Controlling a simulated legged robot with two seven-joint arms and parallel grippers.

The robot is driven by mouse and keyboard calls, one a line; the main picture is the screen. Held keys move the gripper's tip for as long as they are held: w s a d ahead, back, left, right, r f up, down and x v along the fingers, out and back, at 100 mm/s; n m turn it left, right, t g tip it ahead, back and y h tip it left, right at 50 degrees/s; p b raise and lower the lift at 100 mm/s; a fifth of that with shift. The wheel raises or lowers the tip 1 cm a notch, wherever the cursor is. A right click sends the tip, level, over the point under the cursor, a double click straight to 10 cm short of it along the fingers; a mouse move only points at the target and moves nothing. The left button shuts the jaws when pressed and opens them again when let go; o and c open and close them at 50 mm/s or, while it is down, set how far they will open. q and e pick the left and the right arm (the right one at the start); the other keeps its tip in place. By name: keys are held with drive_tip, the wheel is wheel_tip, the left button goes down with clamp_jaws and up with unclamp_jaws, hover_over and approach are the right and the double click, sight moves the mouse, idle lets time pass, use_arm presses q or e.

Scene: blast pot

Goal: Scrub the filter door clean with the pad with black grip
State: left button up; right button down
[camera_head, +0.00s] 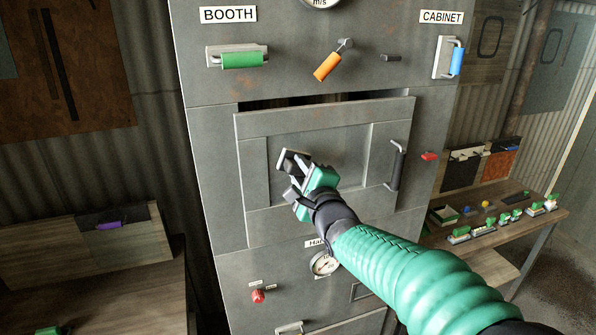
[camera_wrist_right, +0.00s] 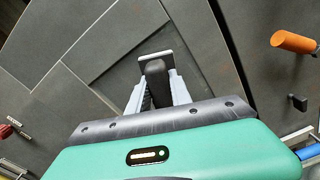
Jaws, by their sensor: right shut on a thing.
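The filter door (camera_head: 350,185) is a grey framed panel in the middle of the cabinet, with a dark handle (camera_head: 397,165) on its right side. A dark gap shows above its top edge. My right gripper (camera_head: 298,178) is in front of the door's left-centre part. In the right wrist view, its fingers (camera_wrist_right: 157,92) are shut on the black grip of a small pad (camera_wrist_right: 154,58). The pad faces the door panel (camera_wrist_right: 110,50); I cannot tell if it touches. Part of the door is hidden behind my gripper and forearm. My left gripper is not in view.
Above the door are a green handle (camera_head: 243,60), an orange lever (camera_head: 327,66) and a blue handle (camera_head: 457,61). A right bench (camera_head: 540,222) holds several green-gripped pads; a left bench (camera_head: 120,290) stands beside the cabinet.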

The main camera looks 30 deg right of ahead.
drive_tip(key=shift+w+d+f, duration=0.1)
drive_tip(key=shift+d, duration=0.1)
drive_tip(key=shift+w+a, duration=0.2)
drive_tip(key=shift+w, duration=0.25)
drive_tip(key=shift+w+d, duration=0.3)
drive_tip(key=shift+w, duration=0.1)
drive_tip(key=shift+s+d+r+p, duration=0.15)
drive_tip(key=shift+d+p, duration=0.15)
drive_tip(key=shift+d, duration=0.1)
drive_tip(key=shift+s+d+r+p, duration=0.1)
drive_tip(key=shift+s+d+p, duration=0.05)
drive_tip(key=shift+d+p, duration=0.2)
drive_tip(key=shift+s+d+f, duration=0.1)
drive_tip(key=shift+d, duration=0.35)
